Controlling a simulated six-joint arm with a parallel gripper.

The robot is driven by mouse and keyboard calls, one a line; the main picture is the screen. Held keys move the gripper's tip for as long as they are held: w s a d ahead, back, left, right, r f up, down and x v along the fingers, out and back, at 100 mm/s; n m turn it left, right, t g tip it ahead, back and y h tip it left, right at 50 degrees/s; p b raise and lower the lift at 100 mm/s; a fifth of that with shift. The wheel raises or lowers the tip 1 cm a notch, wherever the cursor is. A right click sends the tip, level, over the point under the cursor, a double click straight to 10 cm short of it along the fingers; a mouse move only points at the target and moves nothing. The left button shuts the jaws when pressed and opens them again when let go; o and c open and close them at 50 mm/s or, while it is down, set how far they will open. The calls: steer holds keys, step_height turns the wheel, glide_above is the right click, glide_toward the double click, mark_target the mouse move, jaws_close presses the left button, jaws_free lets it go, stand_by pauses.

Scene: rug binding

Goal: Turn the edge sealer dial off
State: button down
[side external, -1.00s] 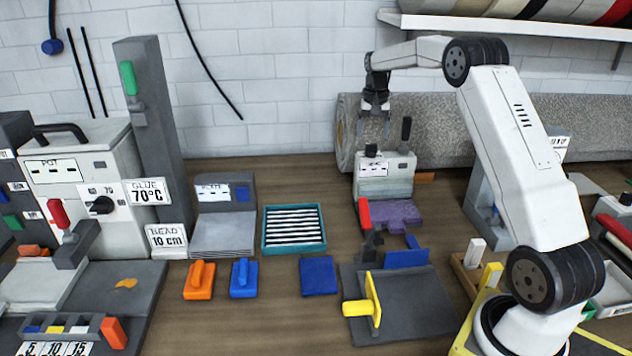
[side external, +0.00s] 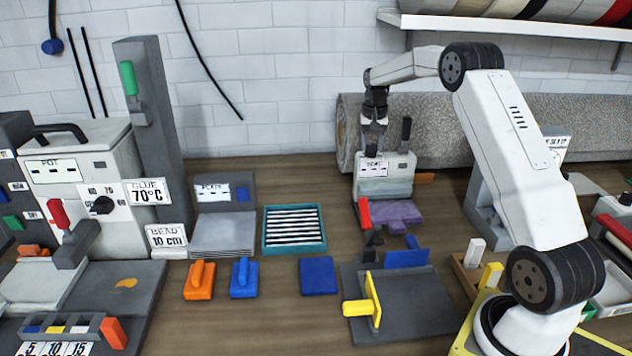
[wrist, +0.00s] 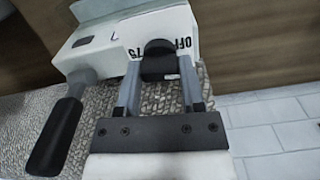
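The edge sealer (side external: 385,180) is a pale box with a green-grey front, a label and a dark upright lever, standing before the rolled rug. In the wrist view its white top (wrist: 105,50) shows a black dial (wrist: 158,62) with "OFF" printed to its right and "75" to its left. The dial's pointer setting cannot be read. My gripper (wrist: 160,75) is open, its two grey fingers on either side of the dial. Whether they touch it cannot be told. In the side view my gripper (side external: 374,138) is low over the sealer's top, and the dial is hidden.
The sealer's black lever (wrist: 55,135) stands close beside my gripper. The grey rug roll (side external: 450,130) lies behind. A purple piece (side external: 398,212) and a red handle (side external: 363,214) are in front. A glue pot machine (side external: 85,180) stands far left.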

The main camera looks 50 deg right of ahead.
mark_target(371, 144)
steer(key=shift+n, duration=0.8)
steer(key=shift+c, duration=1)
jaws_free()
steer(key=shift+r, duration=0.1)
steer(key=shift+r, duration=3.85)
